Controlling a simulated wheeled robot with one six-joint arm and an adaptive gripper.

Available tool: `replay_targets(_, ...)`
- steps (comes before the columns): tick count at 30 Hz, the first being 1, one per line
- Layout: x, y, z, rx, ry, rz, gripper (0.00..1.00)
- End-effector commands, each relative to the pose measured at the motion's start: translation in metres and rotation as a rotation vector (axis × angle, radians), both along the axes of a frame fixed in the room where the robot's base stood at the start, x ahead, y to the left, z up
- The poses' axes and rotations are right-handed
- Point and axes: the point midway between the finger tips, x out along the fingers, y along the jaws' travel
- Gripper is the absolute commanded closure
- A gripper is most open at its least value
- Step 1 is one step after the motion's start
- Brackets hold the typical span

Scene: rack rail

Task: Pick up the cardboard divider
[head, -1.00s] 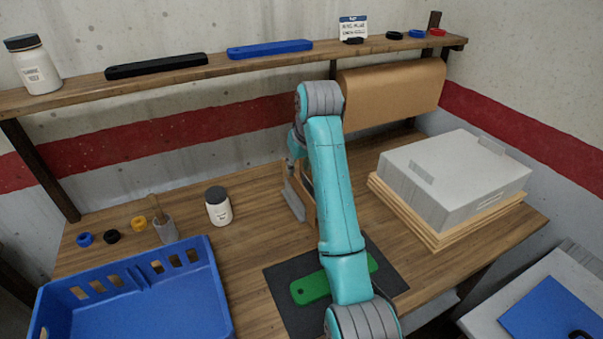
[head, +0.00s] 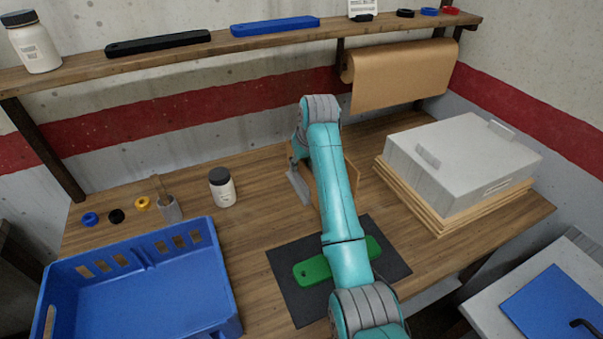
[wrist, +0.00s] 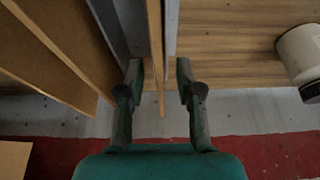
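The cardboard divider appears to be the thin tan sheet seen edge-on in the wrist view (wrist: 156,50). It stands between two grey plates, one on its left (wrist: 108,25) and one on its right (wrist: 171,30). My gripper (wrist: 159,78) is open, with one finger on each side of the sheet's end. Gaps show between the sheet and both fingers, and nothing is held. Only a grey plate (head: 298,184) and a tan panel (head: 351,178) show beside the arm.
A grey lidded box (head: 465,155) sits on stacked boards (head: 425,212) at right. A white jar (head: 222,188) stands at left, behind a blue crate (head: 150,290). A green bar (head: 312,271) lies on a dark mat (head: 290,300). A shelf (head: 270,39) spans the back.

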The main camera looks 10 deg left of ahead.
Motion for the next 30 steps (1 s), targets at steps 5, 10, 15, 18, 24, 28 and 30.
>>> replay_targets(5,0.002,0.002,-0.007,0.000,0.000,0.000,0.65)
replay_targets(10,0.002,0.002,-0.007,0.000,0.000,0.000,0.65)
replay_targets(15,0.002,0.002,-0.007,0.000,0.000,0.000,1.00)
replay_targets(18,0.002,0.002,-0.007,0.000,0.000,0.000,1.00)
replay_targets(24,0.002,0.002,-0.006,0.000,0.000,0.000,1.00)
replay_targets(28,0.003,0.002,-0.001,0.000,-0.002,0.000,1.00)
replay_targets(30,0.003,0.002,0.007,0.001,-0.004,0.000,1.00)
